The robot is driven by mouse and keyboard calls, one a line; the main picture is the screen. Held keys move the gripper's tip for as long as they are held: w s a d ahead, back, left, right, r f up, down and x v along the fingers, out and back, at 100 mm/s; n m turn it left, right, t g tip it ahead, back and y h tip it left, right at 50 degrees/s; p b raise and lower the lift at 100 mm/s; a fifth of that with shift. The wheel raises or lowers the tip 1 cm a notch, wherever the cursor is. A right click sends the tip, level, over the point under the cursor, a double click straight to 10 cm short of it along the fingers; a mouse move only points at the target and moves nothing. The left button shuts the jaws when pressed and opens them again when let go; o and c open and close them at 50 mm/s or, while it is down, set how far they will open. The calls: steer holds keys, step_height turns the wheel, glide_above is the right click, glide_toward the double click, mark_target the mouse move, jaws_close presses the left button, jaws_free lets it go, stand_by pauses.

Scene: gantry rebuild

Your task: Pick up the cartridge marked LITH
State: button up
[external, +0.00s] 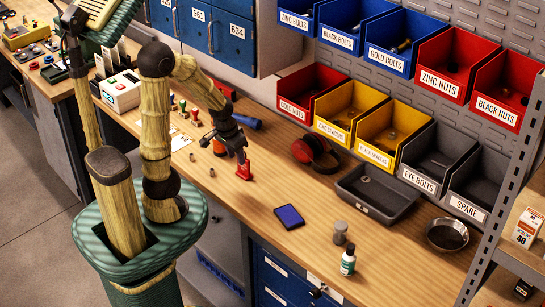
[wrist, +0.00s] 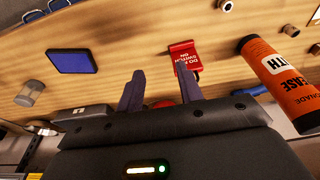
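The orange cartridge with black print and a white label ending in "TH" (wrist: 284,82) is at the right of the wrist view, partly cut off by the frame edge. In the external view, an orange patch (external: 207,139) left of my gripper appears to be it, mostly hidden by my arm. My gripper (external: 241,157) is low over the bench, and its two fingers (wrist: 160,68) stand apart with nothing held. The cartridge is to the side of the fingers, apart from them. A red "do not switch on" tag (wrist: 182,50) is near the right finger.
The red tag (external: 244,171) is just below my gripper in the external view. Bins line the back.

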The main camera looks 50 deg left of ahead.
stand_by(0.3)
steer(key=o, duration=0.8)
